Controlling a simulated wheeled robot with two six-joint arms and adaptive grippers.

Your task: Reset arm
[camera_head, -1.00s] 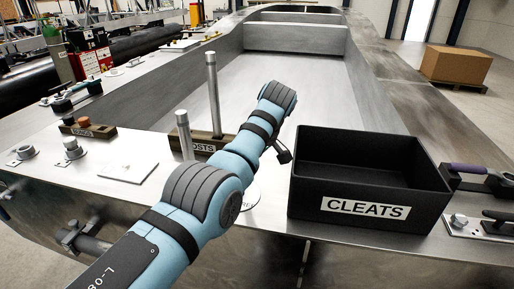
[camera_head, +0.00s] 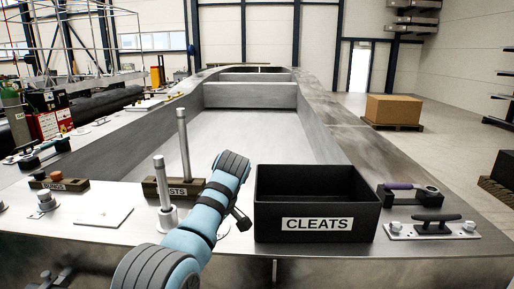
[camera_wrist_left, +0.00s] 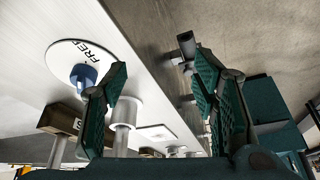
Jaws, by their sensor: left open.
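My left arm comes up from the bottom in the head view, and its gripper is mostly hidden behind it; a dark part of it shows left of the black bin. In the left wrist view my left gripper (camera_wrist_left: 160,95) is open, with nothing visible between its fingers. A white disc (camera_wrist_left: 75,45) with partly readable "FREE" lettering lies beyond the left finger. A small blue object (camera_wrist_left: 84,75) appears against the disc; I cannot tell what it is. My right gripper is not in view.
A black bin (camera_head: 318,190) labelled CLEATS stands right of my arm. A cleat plate (camera_head: 434,229) lies farther right. A metal post (camera_head: 162,185) stands upright left of my arm, by a wooden rack (camera_head: 155,188) holding another post (camera_head: 184,145). A flat plate (camera_head: 103,217) lies left.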

